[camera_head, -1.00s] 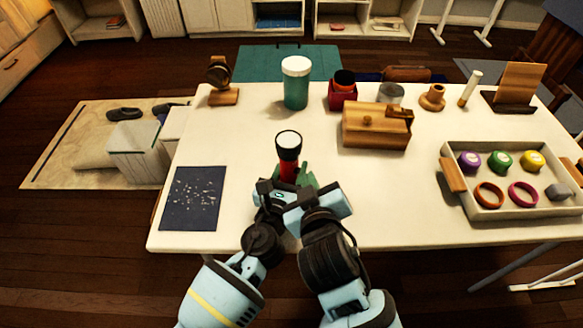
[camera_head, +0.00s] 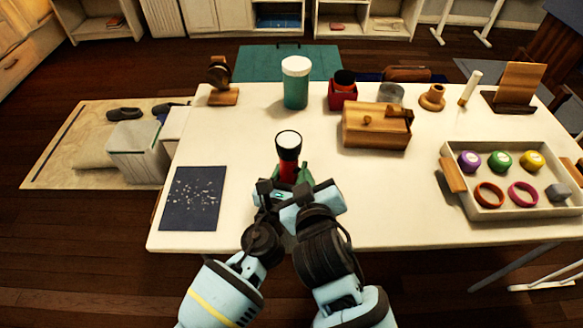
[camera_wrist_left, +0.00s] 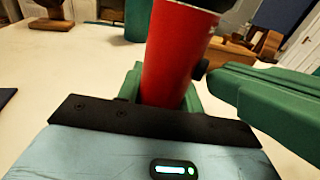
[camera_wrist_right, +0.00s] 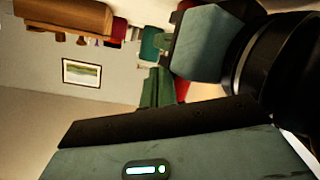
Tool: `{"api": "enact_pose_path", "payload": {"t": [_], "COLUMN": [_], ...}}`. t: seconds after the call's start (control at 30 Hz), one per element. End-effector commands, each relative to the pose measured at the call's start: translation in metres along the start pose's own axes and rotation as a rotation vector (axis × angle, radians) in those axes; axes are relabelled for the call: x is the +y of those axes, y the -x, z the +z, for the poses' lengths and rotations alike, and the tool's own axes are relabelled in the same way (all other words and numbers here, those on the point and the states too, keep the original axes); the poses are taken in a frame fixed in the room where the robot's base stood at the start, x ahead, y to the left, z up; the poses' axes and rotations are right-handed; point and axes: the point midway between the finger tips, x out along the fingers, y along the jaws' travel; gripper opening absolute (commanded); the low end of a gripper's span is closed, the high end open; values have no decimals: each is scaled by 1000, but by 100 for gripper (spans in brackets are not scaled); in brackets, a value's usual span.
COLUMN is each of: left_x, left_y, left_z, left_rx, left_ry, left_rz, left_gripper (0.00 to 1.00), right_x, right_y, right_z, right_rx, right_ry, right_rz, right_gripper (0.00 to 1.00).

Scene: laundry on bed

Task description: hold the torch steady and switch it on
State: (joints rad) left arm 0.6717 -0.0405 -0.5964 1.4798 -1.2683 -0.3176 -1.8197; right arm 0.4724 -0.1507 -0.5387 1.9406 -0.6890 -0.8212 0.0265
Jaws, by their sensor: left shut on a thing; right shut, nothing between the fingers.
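The torch (camera_head: 288,146) stands upright above the table's front part, with a black head, a pale lens facing up and a red body. My left gripper (camera_wrist_left: 160,92) is shut around the red body (camera_wrist_left: 180,50). A small dark button (camera_wrist_left: 200,69) sticks out on the right side of the body in the left wrist view. My right gripper (camera_head: 304,172) is shut and empty, its green fingertips just right of the torch. In the left wrist view its tip (camera_wrist_left: 215,82) is very close to the button; I cannot tell if they touch. I cannot tell whether the lens glows.
The white table (camera_head: 250,150) is clear around the torch. A dark speckled mat (camera_head: 194,198) lies at left. A teal jar (camera_head: 296,84) and a wooden box (camera_head: 376,126) stand behind. A tray (camera_head: 490,212) with lids and rings is at right.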

Motion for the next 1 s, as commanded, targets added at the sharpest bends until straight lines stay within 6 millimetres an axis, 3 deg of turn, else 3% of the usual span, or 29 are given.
{"api": "enact_pose_path", "payload": {"t": [1.0], "left_x": [0], "left_y": [0], "left_z": [0], "left_rx": [0], "left_ry": [0], "left_rz": [0], "left_gripper": [7], "right_x": [10], "right_y": [14], "right_z": [11], "right_rx": [-1], "right_ry": [0], "right_rz": [0], "right_gripper": [0]}}
